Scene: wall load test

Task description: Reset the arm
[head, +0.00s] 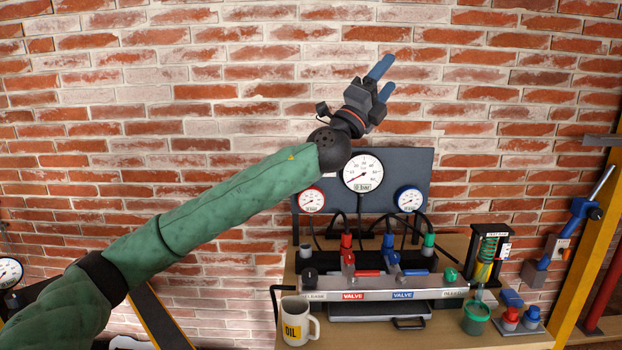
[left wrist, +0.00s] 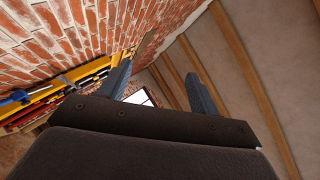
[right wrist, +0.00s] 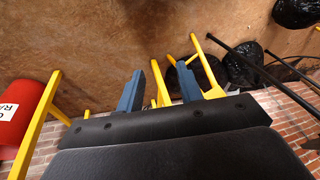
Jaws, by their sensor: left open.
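My left arm (head: 215,200), in a green sleeve, reaches across the head view from the lower left, up and to the right. My left gripper (head: 383,80) is raised in front of the brick wall, above the gauge panel (head: 405,165). Its blue fingers stand apart with nothing between them, and they also show apart in the left wrist view (left wrist: 158,82). My right gripper (right wrist: 159,88) shows only in the right wrist view. Its blue fingers are apart and empty, with the floor and yellow bars beyond them.
Below the left gripper, a wooden bench (head: 365,335) bears a valve block (head: 385,295), an OIL mug (head: 297,322), a green pot (head: 475,318) and a spring tester (head: 488,258). A yellow post (head: 590,240) stands at right. A red cylinder (right wrist: 25,115) and black bags (right wrist: 297,12) show near the right gripper.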

